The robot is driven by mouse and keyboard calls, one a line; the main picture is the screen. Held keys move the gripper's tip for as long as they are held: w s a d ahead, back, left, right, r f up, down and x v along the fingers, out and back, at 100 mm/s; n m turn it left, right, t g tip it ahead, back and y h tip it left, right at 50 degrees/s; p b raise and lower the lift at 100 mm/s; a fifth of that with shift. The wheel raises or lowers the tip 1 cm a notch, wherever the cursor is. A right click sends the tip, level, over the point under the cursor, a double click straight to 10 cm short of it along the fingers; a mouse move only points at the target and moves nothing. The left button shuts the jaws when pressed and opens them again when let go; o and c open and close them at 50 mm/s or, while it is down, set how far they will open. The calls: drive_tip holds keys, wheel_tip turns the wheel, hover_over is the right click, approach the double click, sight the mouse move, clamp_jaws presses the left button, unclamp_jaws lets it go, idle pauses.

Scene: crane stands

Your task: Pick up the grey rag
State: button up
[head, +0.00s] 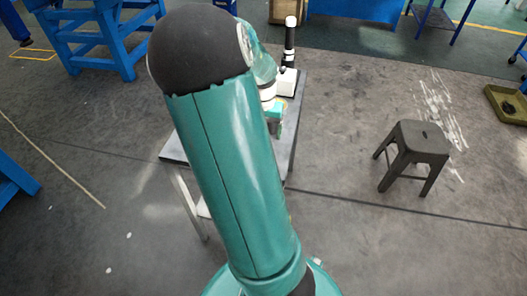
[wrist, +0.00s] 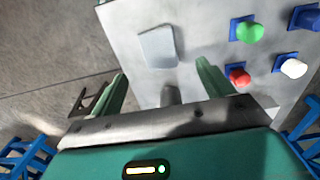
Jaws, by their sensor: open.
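The rag appears just beyond the fingertips, not held. A small darker grey shape (wrist: 170,95) shows between the fingers; I cannot tell what it is. In the head view my arm hides most of the table (head: 172,152) and the rag.
A dark stool (head: 418,138) stands right of the table, with open floor between.

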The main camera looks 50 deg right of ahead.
wheel_tip(320, 180, down, 9)
drive_tip(key=shift+s, duration=0.1)
drive_tip(key=c, duration=1.1)
drive_tip(key=shift+r, duration=0.15)
drive_tip(key=shift+r, duration=0.45)
drive_tip(key=r, duration=0.2)
drive_tip(key=shift+w+r, duration=0.3)
drive_tip(key=shift+r, duration=0.05)
drive_tip(key=w+r, duration=0.3)
drive_tip(key=w, duration=0.1)
drive_tip(key=w+r, duration=0.3)
drive_tip(key=w, duration=0.2)
drive_tip(key=w+r, duration=0.3)
drive_tip(key=w, duration=0.1)
drive_tip(key=shift+w+r, duration=0.15)
